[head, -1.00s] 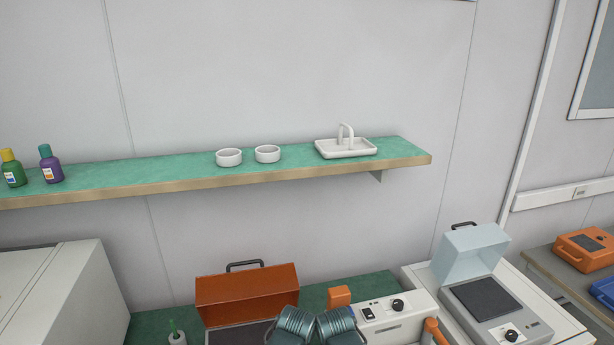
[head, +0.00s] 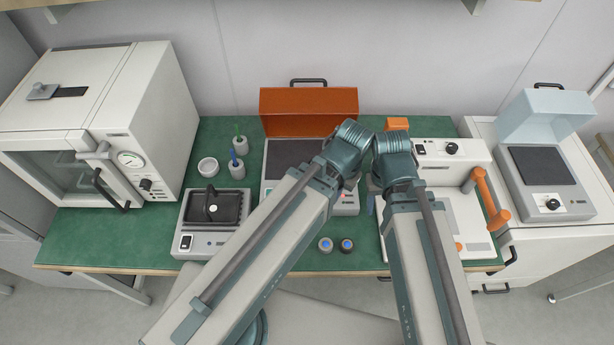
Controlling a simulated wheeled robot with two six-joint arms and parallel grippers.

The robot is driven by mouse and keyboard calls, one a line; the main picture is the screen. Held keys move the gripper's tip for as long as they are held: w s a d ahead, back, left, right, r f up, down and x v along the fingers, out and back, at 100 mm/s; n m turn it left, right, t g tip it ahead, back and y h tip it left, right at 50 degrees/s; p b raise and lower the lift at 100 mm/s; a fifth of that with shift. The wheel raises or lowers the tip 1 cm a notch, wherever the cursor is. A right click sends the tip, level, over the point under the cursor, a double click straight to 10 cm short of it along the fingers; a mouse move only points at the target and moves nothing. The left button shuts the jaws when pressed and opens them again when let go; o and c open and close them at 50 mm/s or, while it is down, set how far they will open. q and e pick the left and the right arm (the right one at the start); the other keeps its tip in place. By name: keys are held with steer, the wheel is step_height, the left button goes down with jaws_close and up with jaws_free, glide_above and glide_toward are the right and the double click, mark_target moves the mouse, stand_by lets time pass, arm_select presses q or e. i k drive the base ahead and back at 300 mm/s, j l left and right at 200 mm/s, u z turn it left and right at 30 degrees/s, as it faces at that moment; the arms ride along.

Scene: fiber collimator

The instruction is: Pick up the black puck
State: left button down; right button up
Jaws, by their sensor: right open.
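Two small round pieces, one on the left (head: 326,245) and one on the right (head: 347,246), stand near the bench's front edge between my arms. A black pan-like piece (head: 229,207) with a dark knob sits on a small device at the left. My right gripper (head: 372,200) shows only as a small bluish part beside the right arm's bend; it is open and clear of the round pieces. My left gripper is hidden behind its own arm.
The green bench (head: 100,240) is clear at the front left. A white oven (head: 150,120) stands left, an orange-lidded device (head: 300,112) at the back, and a white machine with an orange handle (head: 487,195) right. A white bowl (head: 208,167) stands near the oven.

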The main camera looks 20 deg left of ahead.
mark_target(347, 246)
steer(key=k+l, duration=0.15)
steer(key=l, duration=0.25)
steer(key=k+l, duration=0.2)
steer(key=l, duration=0.2)
steer(key=k+l, duration=0.15)
steer(key=l, duration=0.2)
steer(key=k+l, duration=0.2)
steer(key=l, duration=0.2)
steer(key=k+l, duration=0.15)
steer(key=l, duration=0.25)
steer(key=k+l+u, duration=0.1)
steer(key=l, duration=0.3)
steer(key=k, duration=0.05)
